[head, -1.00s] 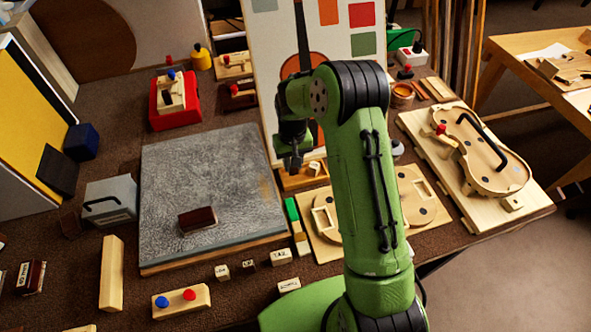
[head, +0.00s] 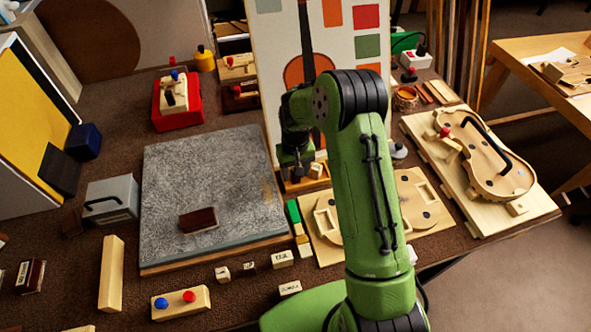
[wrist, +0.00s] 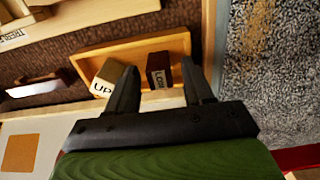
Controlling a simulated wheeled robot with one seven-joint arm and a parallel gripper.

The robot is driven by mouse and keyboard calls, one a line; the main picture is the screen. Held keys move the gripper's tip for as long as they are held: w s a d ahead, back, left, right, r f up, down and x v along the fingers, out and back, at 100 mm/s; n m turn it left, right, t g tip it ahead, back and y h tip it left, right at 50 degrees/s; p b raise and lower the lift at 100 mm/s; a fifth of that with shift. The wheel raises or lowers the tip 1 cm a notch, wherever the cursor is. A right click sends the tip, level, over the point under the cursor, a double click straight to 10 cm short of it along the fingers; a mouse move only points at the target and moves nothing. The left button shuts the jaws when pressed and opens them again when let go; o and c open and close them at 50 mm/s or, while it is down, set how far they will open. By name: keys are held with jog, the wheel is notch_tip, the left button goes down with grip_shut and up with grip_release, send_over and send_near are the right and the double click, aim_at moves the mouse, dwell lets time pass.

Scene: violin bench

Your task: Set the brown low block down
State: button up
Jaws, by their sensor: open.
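The brown low block (wrist: 158,70), a small dark brown cube with a white label reading "LOW", sits in a shallow wooden tray (wrist: 150,47). In the wrist view my gripper (wrist: 160,66) is open, its two fingers on either side of the block with a gap to the right finger. A pale block (wrist: 112,78) marked "UP" stands just left of the left finger in the same tray. In the head view my gripper (head: 295,161) is low over the tray (head: 305,184), and the brown block (head: 296,175) shows as a small dark patch beneath it.
A grey stone slab (head: 165,165) lies left of the tray, with a dark brown block (head: 198,219) on it. A red tray (head: 180,116) stands behind the slab. Violin-shaped boards (head: 425,215) lie to the right. A painted panel (head: 352,58) rises behind my arm.

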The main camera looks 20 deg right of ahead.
jog(key=s+r+t+p, duration=0.1)
jog(key=s+r, duration=0.1)
jog(key=r, duration=0.8)
jog(key=s+r+p, duration=0.1)
jog(key=s+r, duration=0.1)
jog(key=r, duration=0.8)
jog(key=s+r+t, duration=0.2)
jog(key=s+r, duration=0.2)
jog(key=s, duration=0.8)
jog(key=s+r+t, duration=0.2)
jog(key=s+r, duration=0.3)
jog(key=s, duration=0.7)
jog(key=shift+d+r+t, duration=0.15)
jog(key=shift+d+t, duration=0.05)
jog(key=shift+t, duration=0.1)
notch_tip(320, 180, up, 3)
jog(key=p, duration=0.3)
jog(key=shift+s+r+p, duration=0.1)
jog(key=shift+r+p, duration=0.1)
jog(key=shift+p, duration=0.1)
